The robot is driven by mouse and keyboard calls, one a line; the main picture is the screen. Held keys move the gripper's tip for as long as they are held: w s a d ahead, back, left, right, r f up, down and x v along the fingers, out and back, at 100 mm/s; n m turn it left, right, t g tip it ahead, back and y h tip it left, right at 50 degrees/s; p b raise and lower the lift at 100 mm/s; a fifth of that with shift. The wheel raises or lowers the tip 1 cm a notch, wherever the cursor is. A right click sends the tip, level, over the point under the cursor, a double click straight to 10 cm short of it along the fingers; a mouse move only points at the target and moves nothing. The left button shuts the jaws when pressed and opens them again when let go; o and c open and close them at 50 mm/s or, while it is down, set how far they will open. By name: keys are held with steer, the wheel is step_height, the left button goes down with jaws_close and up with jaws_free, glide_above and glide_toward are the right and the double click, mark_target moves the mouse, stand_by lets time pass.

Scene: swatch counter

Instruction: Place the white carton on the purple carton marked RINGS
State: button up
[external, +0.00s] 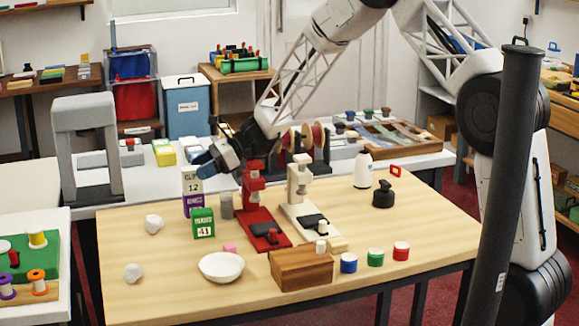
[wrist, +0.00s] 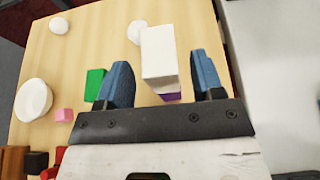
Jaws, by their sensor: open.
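The white carton (external: 191,181) stands upright on top of the purple carton (external: 193,207), whose label reads RINGS. In the wrist view the white carton (wrist: 158,52) covers most of the purple carton (wrist: 172,96), of which only a small strip shows. My gripper (external: 207,160) is open, close to the upper right of the white carton in the external view. In the wrist view its blue fingers (wrist: 164,62) lie on either side of the white carton in the picture, with gaps on both sides. Neither finger appears to touch it.
A green carton (external: 203,223) marked 41 stands just in front of the stack, with a grey cylinder (external: 226,205) to the right. A red press (external: 262,215) and a cream press (external: 304,205) stand further right. A white bowl (external: 221,267) and wooden box (external: 301,268) are in front.

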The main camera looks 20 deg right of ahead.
steer(key=v, duration=0.8)
steer(key=shift+d, duration=0.35)
steer(key=shift+r, duration=0.2)
steer(key=s+d+r+n+t+h, duration=0.1)
steer(key=s+d+r+n+h, duration=0.25)
steer(key=s+d+r, duration=0.6)
steer(key=s+d+r+n+t+h, duration=0.15)
steer(key=s+d+r+n, duration=0.45)
steer(key=s, duration=0.6)
steer(key=s+d+r+n+h, duration=0.4)
steer(key=s+d+r, duration=0.5)
steer(key=s+d, duration=0.1)
steer(key=s+d+r+n+t+h, duration=0.1)
steer(key=s+d+n+t+h, duration=0.1)
steer(key=s+d, duration=0.45)
steer(key=s+d+n+t+h, duration=0.15)
steer(key=s+d, duration=0.25)
steer(key=s, duration=0.6)
step_height(320, 180, down, 9)
steer(key=w+g+h, duration=0.1)
steer(key=g, duration=0.2)
steer(key=shift+d+n, duration=0.15)
steer(key=shift+n, duration=0.25)
